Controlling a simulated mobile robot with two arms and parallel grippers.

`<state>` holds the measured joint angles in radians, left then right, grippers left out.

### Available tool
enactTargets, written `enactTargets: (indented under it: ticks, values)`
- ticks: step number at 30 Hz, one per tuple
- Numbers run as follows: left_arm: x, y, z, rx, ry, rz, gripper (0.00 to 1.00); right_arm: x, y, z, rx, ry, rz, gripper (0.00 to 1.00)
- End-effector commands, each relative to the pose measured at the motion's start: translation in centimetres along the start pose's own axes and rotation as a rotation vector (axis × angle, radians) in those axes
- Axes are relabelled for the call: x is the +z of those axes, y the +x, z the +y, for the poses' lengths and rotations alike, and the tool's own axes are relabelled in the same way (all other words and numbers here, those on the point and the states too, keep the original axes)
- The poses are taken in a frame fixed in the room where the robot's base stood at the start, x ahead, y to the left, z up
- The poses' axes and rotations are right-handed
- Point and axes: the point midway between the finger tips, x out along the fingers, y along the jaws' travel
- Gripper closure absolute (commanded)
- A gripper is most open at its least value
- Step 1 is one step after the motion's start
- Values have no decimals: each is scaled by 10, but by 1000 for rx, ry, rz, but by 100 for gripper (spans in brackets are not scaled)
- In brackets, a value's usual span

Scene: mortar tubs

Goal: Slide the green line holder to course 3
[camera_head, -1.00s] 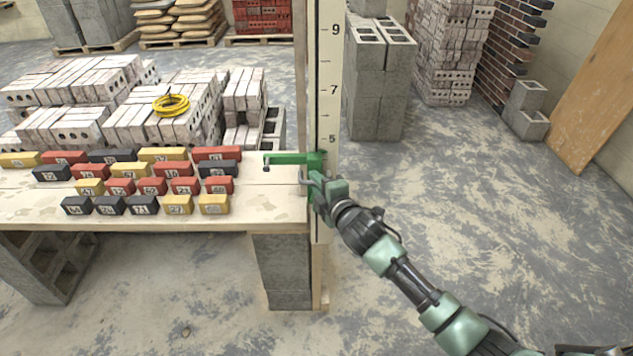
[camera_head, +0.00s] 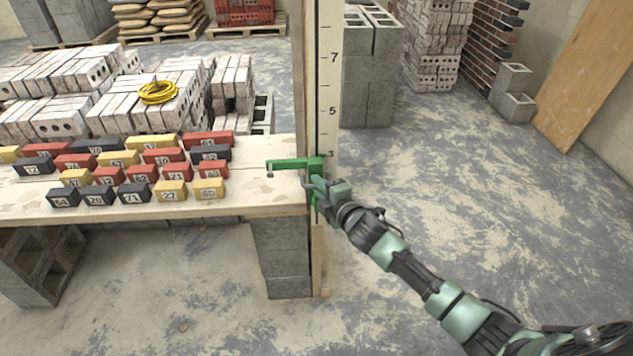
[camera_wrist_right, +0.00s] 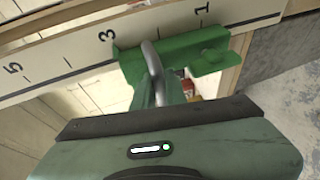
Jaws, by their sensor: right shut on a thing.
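The green line holder (camera_head: 296,163) sits on the pale upright course pole (camera_head: 326,95), its arm reaching left over the table. In the head view its top edge is just below the 3. In the wrist view the holder (camera_wrist_right: 205,50) lies across the scale, its edge close to the 3 mark and its body reaching toward the 1. My right gripper (camera_head: 314,186) is shut on the holder's handle at the pole. A curved grey bar (camera_wrist_right: 153,65) shows there in the wrist view. My left gripper is not in view.
The wooden table (camera_head: 255,200) left of the pole bears several rows of numbered red, black and yellow blocks (camera_head: 138,192). Brick stacks and a yellow coil (camera_head: 158,92) are behind it. Grey concrete blocks (camera_head: 367,80) stand behind the pole.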

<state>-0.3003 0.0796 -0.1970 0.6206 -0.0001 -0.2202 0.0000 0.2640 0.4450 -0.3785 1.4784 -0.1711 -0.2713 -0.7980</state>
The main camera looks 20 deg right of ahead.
Motion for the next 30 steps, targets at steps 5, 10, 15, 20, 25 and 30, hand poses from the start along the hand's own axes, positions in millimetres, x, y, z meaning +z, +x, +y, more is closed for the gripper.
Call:
enactTargets:
  ticks: [5, 10, 15, 20, 25, 30]
  values:
    - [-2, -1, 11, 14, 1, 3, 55, 1, 0, 0, -1, -1, -4, 100]
    - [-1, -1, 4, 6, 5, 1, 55, 1, 0, 2, 0, -1, -3, 66]
    - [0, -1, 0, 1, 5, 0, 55, 1, 0, 2, 1, -1, -3, 66]
    - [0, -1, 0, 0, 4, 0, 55, 1, -1, 2, 1, -1, -3, 66]
    - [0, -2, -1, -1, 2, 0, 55, 2, -20, 1, -1, -2, -3, 66]
    - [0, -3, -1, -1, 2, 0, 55, 1, -51, 1, -1, -3, -3, 66]
